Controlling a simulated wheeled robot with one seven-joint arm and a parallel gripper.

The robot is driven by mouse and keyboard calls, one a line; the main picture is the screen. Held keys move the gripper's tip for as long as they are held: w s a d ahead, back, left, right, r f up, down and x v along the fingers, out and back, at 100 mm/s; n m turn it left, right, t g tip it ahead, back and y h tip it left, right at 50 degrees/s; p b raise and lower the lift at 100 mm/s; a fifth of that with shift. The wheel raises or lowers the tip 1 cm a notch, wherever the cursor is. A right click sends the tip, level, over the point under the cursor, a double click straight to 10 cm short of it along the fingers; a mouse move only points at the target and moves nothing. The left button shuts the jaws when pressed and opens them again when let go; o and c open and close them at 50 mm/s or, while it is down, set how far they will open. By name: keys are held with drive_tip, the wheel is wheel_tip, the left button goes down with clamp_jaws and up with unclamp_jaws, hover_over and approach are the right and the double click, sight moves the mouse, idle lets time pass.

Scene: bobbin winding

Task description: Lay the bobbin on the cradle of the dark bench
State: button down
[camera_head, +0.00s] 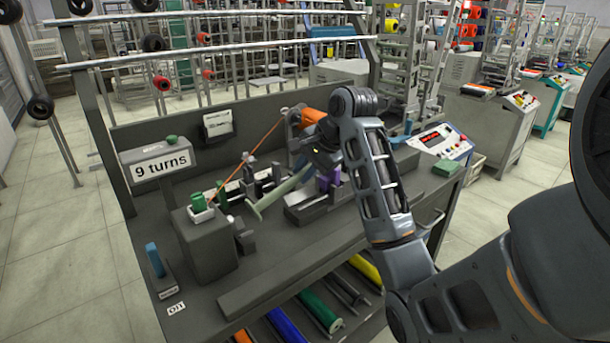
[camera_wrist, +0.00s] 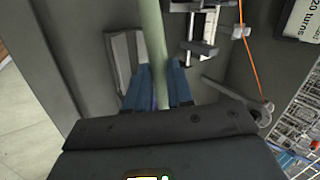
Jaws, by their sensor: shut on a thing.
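My gripper is shut on a pale green rod-shaped bobbin. In the wrist view the blue fingers (camera_wrist: 157,88) stand on both sides of the bobbin (camera_wrist: 152,38), whose upper end runs out of frame. In the head view the bobbin (camera_head: 272,197) slants over the middle of the dark bench (camera_head: 285,245), below my gripper (camera_head: 305,165), whose fingers are hard to make out. A grey block-like holder (camera_head: 308,208), perhaps the cradle, is to the right of the bobbin. I cannot tell whether the bobbin touches anything below it.
An orange thread (camera_head: 245,158) runs from a green spool (camera_head: 198,202) on a grey box up to the right. A "9 turns" sign (camera_head: 162,165) stands at the back left. A long grey bar (camera_head: 285,275) lies along the front. Coloured rolls (camera_head: 318,310) lie below.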

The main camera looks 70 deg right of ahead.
drive_tip(key=shift+f, duration=0.4)
drive_tip(key=shift+f, duration=0.45)
drive_tip(key=shift+f, duration=0.2)
drive_tip(key=c, duration=1)
unclamp_jaws()
drive_tip(key=shift+r, duration=0.1)
drive_tip(key=shift+r, duration=0.25)
drive_tip(key=p+v, duration=0.8)
drive_tip(key=v, duration=0.4)
drive_tip(key=shift+r, duration=0.3)
